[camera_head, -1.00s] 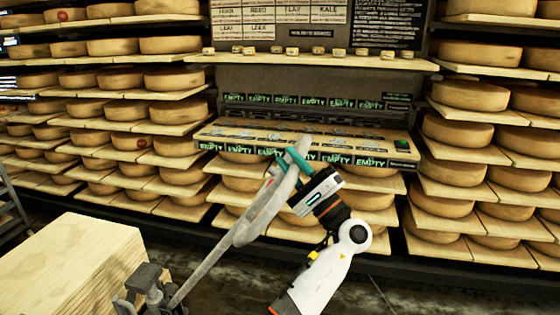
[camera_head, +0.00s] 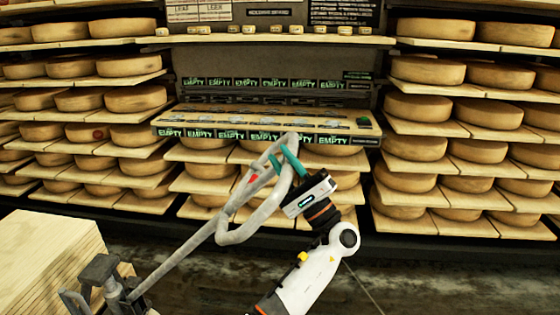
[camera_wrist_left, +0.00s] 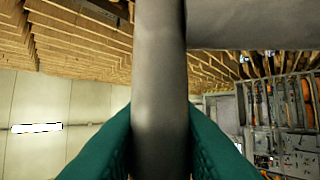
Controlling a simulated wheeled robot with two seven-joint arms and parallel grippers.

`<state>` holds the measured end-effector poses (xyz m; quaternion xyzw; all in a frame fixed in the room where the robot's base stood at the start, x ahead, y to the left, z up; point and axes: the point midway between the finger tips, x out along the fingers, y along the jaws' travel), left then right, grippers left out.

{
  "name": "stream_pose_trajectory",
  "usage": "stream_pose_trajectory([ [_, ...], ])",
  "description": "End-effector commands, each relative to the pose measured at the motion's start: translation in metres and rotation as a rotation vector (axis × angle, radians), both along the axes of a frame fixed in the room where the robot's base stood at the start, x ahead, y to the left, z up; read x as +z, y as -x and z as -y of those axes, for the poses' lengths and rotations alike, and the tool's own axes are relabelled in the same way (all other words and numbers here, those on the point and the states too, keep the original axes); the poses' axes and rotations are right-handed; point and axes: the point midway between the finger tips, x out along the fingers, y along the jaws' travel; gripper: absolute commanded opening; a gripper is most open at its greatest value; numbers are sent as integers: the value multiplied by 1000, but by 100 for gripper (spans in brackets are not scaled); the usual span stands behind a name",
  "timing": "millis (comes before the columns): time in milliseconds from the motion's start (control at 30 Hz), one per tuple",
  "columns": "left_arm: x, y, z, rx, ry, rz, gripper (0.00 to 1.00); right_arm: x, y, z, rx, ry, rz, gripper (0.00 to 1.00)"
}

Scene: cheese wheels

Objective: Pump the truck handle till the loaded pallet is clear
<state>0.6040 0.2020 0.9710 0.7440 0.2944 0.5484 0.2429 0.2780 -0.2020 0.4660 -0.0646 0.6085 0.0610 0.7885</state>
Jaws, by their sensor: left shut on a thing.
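The truck handle is a grey bent-tube loop (camera_head: 232,236) on a long shaft, leaning up to the right from a dark metal mount (camera_head: 103,270) at the lower left. My left gripper (camera_head: 283,160), with teal fingers, is shut on the loop's upper part. In the left wrist view the grey tube (camera_wrist_left: 159,90) runs between the two teal fingers. A stack of pale wooden boards (camera_head: 45,250) stands behind the mount at the lower left. The pallet's underside and forks are out of view, so its height off the floor cannot be told. My right gripper is not in view.
Racks of cheese wheels (camera_head: 428,70) on wooden boards fill the back wall. A shelf with several EMPTY labels (camera_head: 265,133) is behind the handle. The dark floor (camera_head: 430,275) at the lower right looks clear.

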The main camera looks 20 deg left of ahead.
Motion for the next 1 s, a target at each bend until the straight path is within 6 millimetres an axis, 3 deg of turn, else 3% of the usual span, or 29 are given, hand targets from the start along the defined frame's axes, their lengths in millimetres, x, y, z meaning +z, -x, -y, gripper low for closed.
stream_pose_trajectory([
  [467, 1, 0, 3, -4, -7, 1, 0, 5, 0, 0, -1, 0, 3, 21],
  [500, 1, 0, 3, -4, -7, 2, 27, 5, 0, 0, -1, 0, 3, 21],
  [600, 1, 0, 3, -3, -6, 2, 43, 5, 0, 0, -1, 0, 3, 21],
  [1000, -6, 1, 7, -2, -6, 0, 45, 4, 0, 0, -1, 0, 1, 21],
])
